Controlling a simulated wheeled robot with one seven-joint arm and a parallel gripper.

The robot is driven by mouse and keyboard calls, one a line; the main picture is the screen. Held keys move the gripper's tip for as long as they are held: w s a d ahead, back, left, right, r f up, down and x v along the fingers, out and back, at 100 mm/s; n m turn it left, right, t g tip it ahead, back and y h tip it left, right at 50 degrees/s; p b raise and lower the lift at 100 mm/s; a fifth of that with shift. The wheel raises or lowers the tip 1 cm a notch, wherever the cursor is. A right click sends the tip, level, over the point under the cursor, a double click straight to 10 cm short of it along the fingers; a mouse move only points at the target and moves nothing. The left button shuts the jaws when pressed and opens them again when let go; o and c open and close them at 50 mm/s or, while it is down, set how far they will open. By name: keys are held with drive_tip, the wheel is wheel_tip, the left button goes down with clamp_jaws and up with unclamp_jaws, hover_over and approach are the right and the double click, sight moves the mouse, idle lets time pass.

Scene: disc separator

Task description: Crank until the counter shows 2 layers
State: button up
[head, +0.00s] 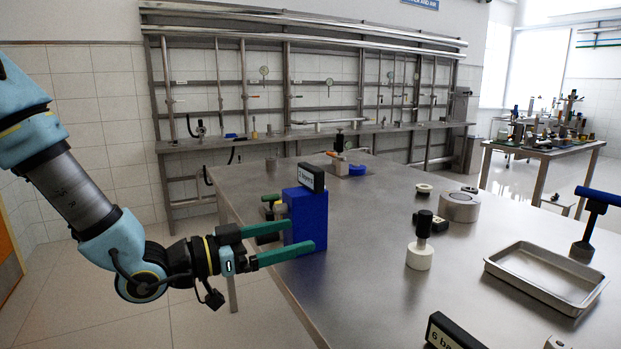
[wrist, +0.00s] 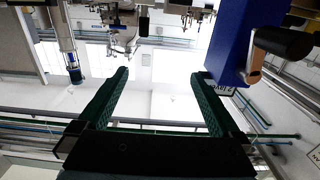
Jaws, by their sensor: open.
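A blue box (head: 305,215) stands at the left edge of the steel table, with a small black counter (head: 312,178) on top. The counter's white text is too small to read surely. In the wrist view the blue box (wrist: 220,45) is at upper right, with a copper-coloured crank arm (wrist: 252,68) and a black crank knob (wrist: 283,43) on its side. In the head view the crank is not clear. My gripper (head: 302,237) is open and its fingers overlap the box in the picture. Between the fingertips (wrist: 160,75) there is nothing.
The steel table (head: 370,280) also bears a black-handled white piece (head: 420,255), a metal ring (head: 459,207), a metal tray (head: 546,277) and a blue-handled tool (head: 590,222). Another black sign (head: 452,334) is at the front. Open floor lies left of the table.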

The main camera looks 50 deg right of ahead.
drive_tip(key=p+v, duration=0.1)
drive_tip(key=v, duration=0.7)
drive_tip(key=shift+p, duration=0.4)
